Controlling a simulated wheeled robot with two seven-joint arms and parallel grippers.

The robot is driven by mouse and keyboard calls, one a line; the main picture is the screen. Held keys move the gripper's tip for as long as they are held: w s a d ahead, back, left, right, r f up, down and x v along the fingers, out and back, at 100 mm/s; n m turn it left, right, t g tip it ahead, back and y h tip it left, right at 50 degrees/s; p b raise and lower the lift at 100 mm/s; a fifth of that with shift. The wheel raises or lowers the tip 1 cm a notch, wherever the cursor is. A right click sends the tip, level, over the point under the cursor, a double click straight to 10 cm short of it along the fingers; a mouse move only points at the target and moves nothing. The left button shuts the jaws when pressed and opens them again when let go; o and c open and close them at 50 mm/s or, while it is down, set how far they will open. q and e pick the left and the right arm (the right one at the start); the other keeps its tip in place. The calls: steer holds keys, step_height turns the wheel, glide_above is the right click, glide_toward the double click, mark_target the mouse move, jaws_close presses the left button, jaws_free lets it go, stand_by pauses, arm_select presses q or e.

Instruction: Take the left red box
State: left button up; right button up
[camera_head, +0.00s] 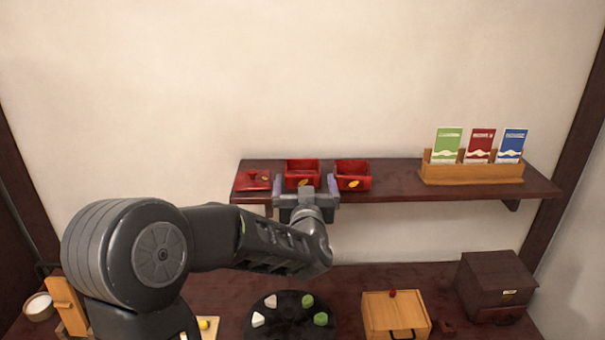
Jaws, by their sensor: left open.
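Two open red boxes stand side by side on the dark wall shelf (415,190). The left red box (302,168) has a small gold mark on its front. The right red box (353,174) is just beside it. A flat red lid (254,180) with a knob lies to the left of the boxes. My left gripper (306,184) is open, with its fingers pointing at the shelf. Its two fingertips appear on either side of the left red box, and the palm sits in front of the shelf edge. I cannot tell whether the fingers touch the box. My right gripper is not in view.
A wooden holder (472,174) with green, red and blue packets stands on the shelf's right. Below, the dark table (345,290) carries a black round plate (290,322) of small pieces, a wooden box (394,312) and a dark chest (496,285).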

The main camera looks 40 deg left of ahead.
mark_target(303, 167)
arm_select(q)
steer(key=shift+w+a+r, duration=0.1)
steer(key=shift+w+a, duration=0.2)
steer(key=shift+p+x, duration=0.3)
steer(key=shift+x, duration=0.55)
steer(key=shift+w+a, duration=0.25)
steer(key=p+x, duration=0.2)
steer(key=x, duration=0.1)
steer(key=shift+w+a, duration=0.15)
steer(key=shift+a, duration=0.1)
steer(key=shift+w+a, duration=0.35)
steer(key=shift+w, duration=0.05)
steer(key=shift+c, duration=0.2)
